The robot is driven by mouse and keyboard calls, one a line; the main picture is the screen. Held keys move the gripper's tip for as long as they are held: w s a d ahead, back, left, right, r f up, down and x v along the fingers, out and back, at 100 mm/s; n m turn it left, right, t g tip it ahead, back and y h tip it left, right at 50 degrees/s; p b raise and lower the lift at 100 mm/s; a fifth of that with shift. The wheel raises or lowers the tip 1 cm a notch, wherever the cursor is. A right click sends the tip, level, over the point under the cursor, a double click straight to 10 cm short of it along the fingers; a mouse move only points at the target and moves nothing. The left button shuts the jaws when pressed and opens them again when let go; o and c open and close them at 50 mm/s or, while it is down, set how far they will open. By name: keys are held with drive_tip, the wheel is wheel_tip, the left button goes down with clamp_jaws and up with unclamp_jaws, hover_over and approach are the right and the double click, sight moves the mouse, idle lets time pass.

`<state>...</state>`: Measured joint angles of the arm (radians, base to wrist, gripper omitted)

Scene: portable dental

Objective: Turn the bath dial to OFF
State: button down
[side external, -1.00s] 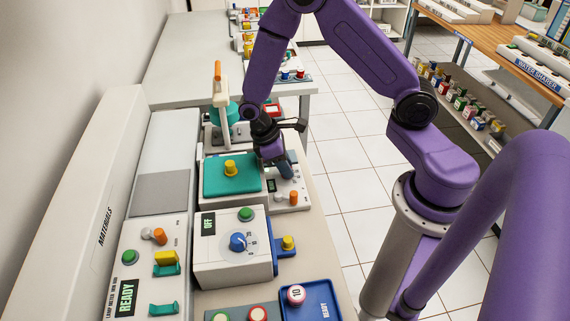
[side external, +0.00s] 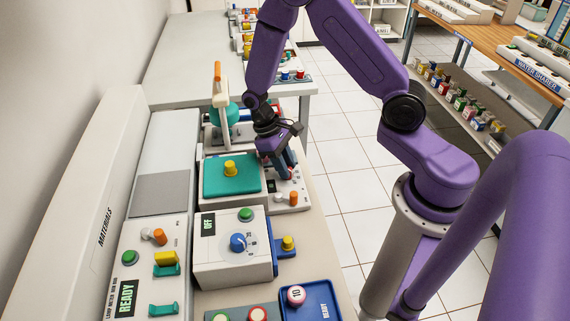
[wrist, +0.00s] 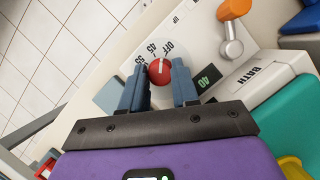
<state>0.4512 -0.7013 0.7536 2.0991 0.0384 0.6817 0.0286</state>
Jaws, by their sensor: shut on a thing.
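The red bath dial (wrist: 160,72) sits on a round pale scale (wrist: 150,50) marked OFF, 45, 50 and 55. A light mark on the dial faces the scale's OFF and 45 side; its exact setting is hard to tell. My gripper (wrist: 160,80) has its blue-grey fingers on either side of the dial and is shut on it. In the side view my gripper (side external: 290,174) reaches down to the front panel of the teal-lidded bath (side external: 218,184), mostly hiding the dial. The bath's display (wrist: 208,80) reads 40.
An orange lever (wrist: 236,9) stands near the dial on the same panel, and shows in the side view (side external: 293,198). A yellow knob (side external: 230,168) tops the teal lid. A box with a blue dial (side external: 238,242) stands nearer the camera. Floor lies right of the bench.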

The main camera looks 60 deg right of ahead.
drive_tip(key=shift+m+y, duration=0.4)
drive_tip(key=shift+m, duration=0.7)
drive_tip(key=c, duration=0.8)
unclamp_jaws()
drive_tip(key=shift+c, duration=0.2)
drive_tip(key=shift+r, duration=0.1)
drive_tip(key=v, duration=1.7)
drive_tip(key=shift+r, duration=0.2)
